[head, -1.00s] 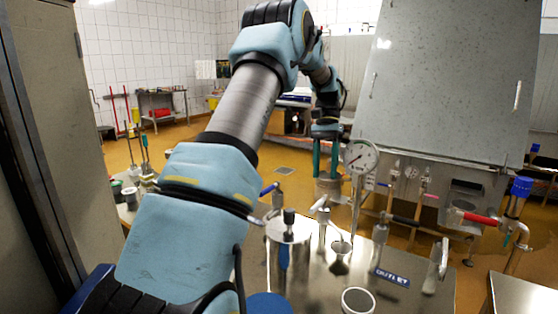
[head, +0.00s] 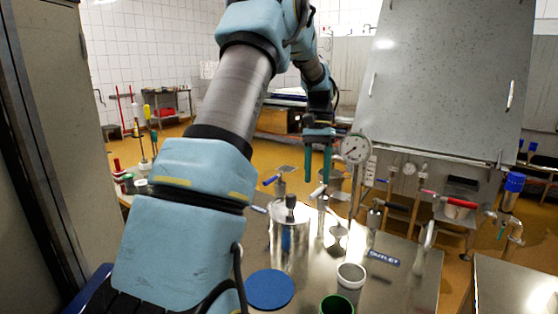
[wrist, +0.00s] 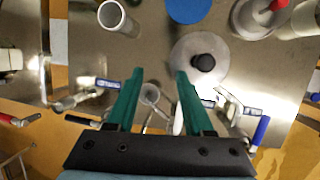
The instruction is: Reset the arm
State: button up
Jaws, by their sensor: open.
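My gripper (head: 317,178) hangs open and empty above the steel bench (head: 408,290), its green fingers pointing down. In the wrist view my gripper (wrist: 160,75) has its fingers well apart with nothing between them but bench fittings farther below. A dial thermometer (head: 355,149) stands just right of the fingers in the head view. A steel cylinder (head: 289,240) with a black knob on top is below and left of the gripper; its round lid also shows in the wrist view (wrist: 190,58). My arm fills the left half of the head view.
A blue disc (head: 269,289), a white cup (head: 351,276) and a green cup (head: 336,305) are on the near part of the bench. Valves and an OUTLET label (head: 383,257) line the bench. A large steel panel (head: 442,85) rises at the back right.

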jog(key=s+a+f+n+t, duration=0.2)
jog(key=s+a, duration=0.6)
jog(key=s, duration=0.1)
jog(key=s+a+f+n+t, duration=0.2)
jog(key=s+a+n+t, duration=0.1)
jog(key=s+a, duration=0.6)
jog(key=shift+s+f+t+h, duration=0.3)
jog(key=shift+s+f+h, duration=0.1)
dwell(0.7)
